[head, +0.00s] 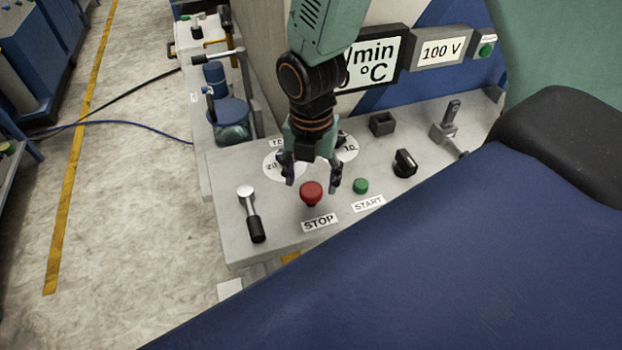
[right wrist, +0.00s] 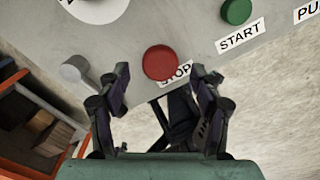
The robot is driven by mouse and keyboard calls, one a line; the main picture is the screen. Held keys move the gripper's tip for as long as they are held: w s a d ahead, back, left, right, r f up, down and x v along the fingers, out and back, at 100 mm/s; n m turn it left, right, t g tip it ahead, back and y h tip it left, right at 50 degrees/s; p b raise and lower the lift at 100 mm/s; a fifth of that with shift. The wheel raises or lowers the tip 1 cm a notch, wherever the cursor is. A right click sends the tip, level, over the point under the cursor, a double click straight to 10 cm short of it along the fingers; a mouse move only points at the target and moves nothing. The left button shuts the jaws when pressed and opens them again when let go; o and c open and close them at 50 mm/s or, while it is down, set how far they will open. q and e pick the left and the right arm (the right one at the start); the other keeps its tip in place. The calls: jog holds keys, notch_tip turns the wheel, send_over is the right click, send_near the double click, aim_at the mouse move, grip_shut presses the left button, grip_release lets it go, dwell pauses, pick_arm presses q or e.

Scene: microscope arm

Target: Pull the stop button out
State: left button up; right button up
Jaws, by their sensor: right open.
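The red stop button (head: 311,191) stands on the grey control panel, just above the STOP label (head: 319,222). It also shows in the right wrist view (right wrist: 162,63), round and red, just beyond my fingertips. My right gripper (head: 312,185) is open, with its two fingers apart on either side of the button in the head view. It also shows in the right wrist view (right wrist: 157,85). Nothing is between the fingers that I can see them gripping; whether they touch the button cannot be told. My left gripper is not in view.
The green start button (head: 361,186) sits close on the right, and a lever with a black grip (head: 252,214) on the left. A black rotary knob (head: 405,163) is further right. A large blue surface (head: 430,270) fills the lower right.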

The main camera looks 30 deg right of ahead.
aim_at(311, 189)
notch_tip(311, 189, up, 11)
dwell(0.4)
jog(key=shift+w+f, duration=0.15)
jog(key=shift+s, duration=0.2)
